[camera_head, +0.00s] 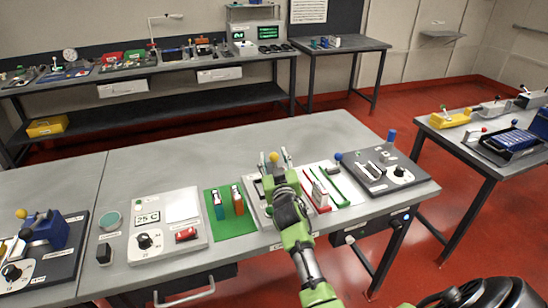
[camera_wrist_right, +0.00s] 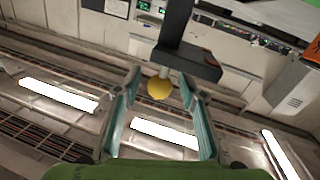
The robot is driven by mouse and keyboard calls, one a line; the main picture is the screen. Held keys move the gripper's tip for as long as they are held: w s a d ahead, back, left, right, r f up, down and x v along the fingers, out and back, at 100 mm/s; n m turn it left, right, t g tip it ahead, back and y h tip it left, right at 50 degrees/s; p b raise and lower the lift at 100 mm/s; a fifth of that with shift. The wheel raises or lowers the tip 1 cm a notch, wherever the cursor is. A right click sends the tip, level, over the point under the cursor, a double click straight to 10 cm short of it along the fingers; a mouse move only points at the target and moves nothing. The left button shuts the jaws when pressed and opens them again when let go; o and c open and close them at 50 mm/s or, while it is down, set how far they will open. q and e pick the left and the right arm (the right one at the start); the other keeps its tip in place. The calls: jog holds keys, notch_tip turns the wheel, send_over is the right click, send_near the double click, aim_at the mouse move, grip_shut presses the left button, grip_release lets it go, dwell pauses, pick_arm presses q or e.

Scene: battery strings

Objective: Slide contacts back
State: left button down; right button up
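My right gripper (camera_head: 274,160) comes down over a grey panel (camera_head: 262,219) at the middle of the near table. A yellow ball knob (camera_head: 273,156) shows between its fingers. In the right wrist view, the open gripper (camera_wrist_right: 160,78) has its two teal-padded fingers on either side of the yellow knob (camera_wrist_right: 159,89), with gaps visible. The knob sits on a short pale stem from a dark T-shaped piece (camera_wrist_right: 188,60). My arm hides much of the panel, and I cannot make out the contacts. My left gripper is not in view.
Left of the panel is a green board (camera_head: 235,226) with upright teal and orange pieces. To its right are a white plate with red and green strips (camera_head: 342,185) and a dark grey box with a dial (camera_head: 383,172). The table's rear left is clear.

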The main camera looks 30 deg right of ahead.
grip_shut()
jog(key=d, duration=0.2)
jog(key=s+d+p, duration=0.1)
jog(key=d, duration=0.2)
jog(key=shift+s+d+r, duration=0.1)
jog(key=shift+s+d, duration=0.05)
grip_release()
jog(key=shift+d, duration=0.25)
